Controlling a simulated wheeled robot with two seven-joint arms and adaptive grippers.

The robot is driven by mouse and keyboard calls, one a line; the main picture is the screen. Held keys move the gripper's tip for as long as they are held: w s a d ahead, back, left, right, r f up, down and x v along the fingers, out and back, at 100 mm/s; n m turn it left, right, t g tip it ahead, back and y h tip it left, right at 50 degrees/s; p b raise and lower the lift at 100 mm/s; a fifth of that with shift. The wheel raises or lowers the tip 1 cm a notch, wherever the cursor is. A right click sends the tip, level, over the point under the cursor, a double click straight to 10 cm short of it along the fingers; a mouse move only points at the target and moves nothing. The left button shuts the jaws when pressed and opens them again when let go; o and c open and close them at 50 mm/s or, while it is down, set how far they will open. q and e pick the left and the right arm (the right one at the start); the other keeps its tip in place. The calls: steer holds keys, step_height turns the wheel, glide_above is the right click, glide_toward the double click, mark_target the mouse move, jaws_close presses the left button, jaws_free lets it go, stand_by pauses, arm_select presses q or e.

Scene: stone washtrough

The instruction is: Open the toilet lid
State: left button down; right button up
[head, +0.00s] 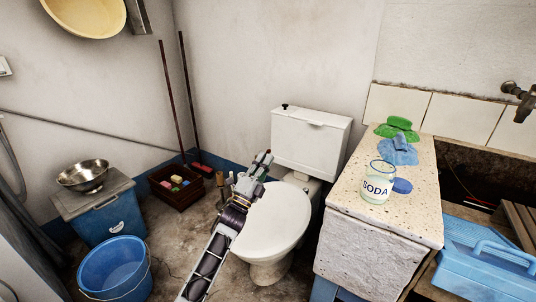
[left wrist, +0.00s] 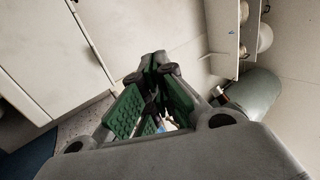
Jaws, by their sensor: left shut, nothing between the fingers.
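The white toilet (head: 268,270) stands at the middle of the head view, with its cistern (head: 312,142) against the back wall. Its white lid (head: 278,222) lies down flat over the bowl. My left arm reaches in from below across the lid's left side and hides part of that edge. My left gripper (head: 262,163) is shut and empty near the lid's back left, in front of the cistern; whether it touches the lid I cannot tell. In the left wrist view its green-padded fingers (left wrist: 152,105) show, and the lid cannot be made out clearly. My right gripper is not in view.
To the right is a stone counter (head: 385,200) with a soda jar (head: 377,182), blue and green cloths and a blue toolbox (head: 488,262) beside it. To the left are a blue bucket (head: 115,268), a blue bin (head: 103,215) with a metal bowl, and a brown crate (head: 178,190).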

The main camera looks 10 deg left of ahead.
arm_select(q)
steer(key=b+x, duration=0.1)
steer(key=x, duration=0.2)
steer(key=shift+w+d+r, duration=0.1)
steer(key=shift+w+r, duration=0.1)
steer(key=shift+w, duration=0.1)
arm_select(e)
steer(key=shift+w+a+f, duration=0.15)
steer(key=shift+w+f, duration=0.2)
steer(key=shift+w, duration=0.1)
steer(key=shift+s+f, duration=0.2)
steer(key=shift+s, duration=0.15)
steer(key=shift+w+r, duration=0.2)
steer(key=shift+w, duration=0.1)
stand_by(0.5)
arm_select(q)
steer(key=shift+f, duration=0.15)
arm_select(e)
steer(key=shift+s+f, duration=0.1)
